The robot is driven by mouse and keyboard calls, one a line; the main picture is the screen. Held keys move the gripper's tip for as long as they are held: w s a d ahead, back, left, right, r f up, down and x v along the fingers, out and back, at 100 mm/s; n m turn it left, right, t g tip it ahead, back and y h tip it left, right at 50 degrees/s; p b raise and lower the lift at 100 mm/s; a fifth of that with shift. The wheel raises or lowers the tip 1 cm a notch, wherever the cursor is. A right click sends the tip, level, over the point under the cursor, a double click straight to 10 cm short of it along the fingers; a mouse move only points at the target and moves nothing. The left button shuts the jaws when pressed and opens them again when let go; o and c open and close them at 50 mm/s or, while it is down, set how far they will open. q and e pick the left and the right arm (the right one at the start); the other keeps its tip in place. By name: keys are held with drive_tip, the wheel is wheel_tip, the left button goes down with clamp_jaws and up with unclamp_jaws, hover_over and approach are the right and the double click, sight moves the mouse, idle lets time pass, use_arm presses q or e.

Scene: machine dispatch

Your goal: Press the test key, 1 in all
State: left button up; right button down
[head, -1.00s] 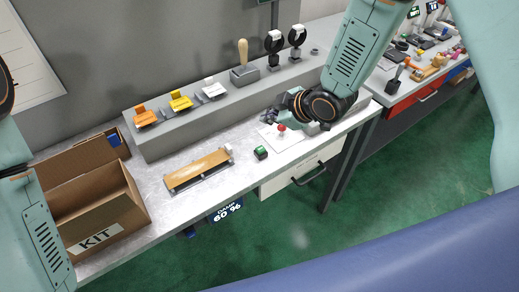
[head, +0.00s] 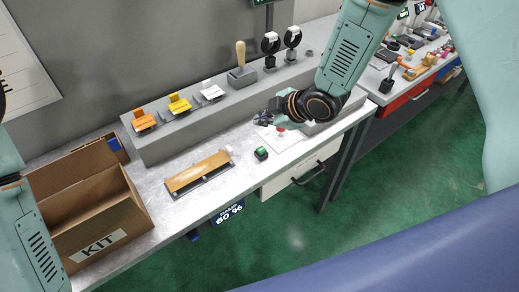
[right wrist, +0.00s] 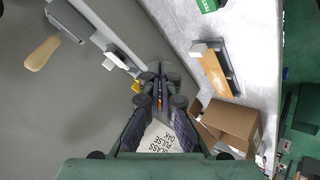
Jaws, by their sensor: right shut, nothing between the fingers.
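The test key is a small box with a green top (head: 261,153) on the light workbench (head: 235,185), near its front edge. In the right wrist view its green body (right wrist: 208,4) is cut off at the top edge, with part of a white "TEST" label showing. My right gripper (head: 264,119) is above the bench, behind the key in the head view and apart from it. In the right wrist view the fingers (right wrist: 158,76) are together with nothing between them. My left arm shows at the left edge, but its gripper is out of frame.
A red knob (head: 281,130) on a pale plate is close to my right gripper. A wooden-topped bar (head: 198,171) lies left of the key. A cardboard KIT box (head: 120,212) stands at the bench's left end. A grey raised shelf (head: 185,138) holds coloured clips and a wooden-handled tool.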

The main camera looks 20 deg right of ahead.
sight(264, 151)
drive_tip(key=f+b, duration=0.2)
drive_tip(key=f, duration=0.1)
drive_tip(key=f+b, duration=0.1)
drive_tip(key=b, duration=0.1)
drive_tip(key=shift+s+d+f, duration=0.1)
drive_tip(key=shift+d+f, duration=0.3)
drive_tip(key=f+b, duration=0.2)
drive_tip(key=shift+a+f, duration=0.4)
drive_tip(key=shift+f, duration=0.3)
drive_tip(key=shift+d+f+b, duration=0.1)
drive_tip(key=shift+b, duration=0.25)
drive_tip(key=shift+d, duration=0.2)
drive_tip(key=shift+a, duration=0.25)
drive_tip(key=shift+d, duration=0.2)
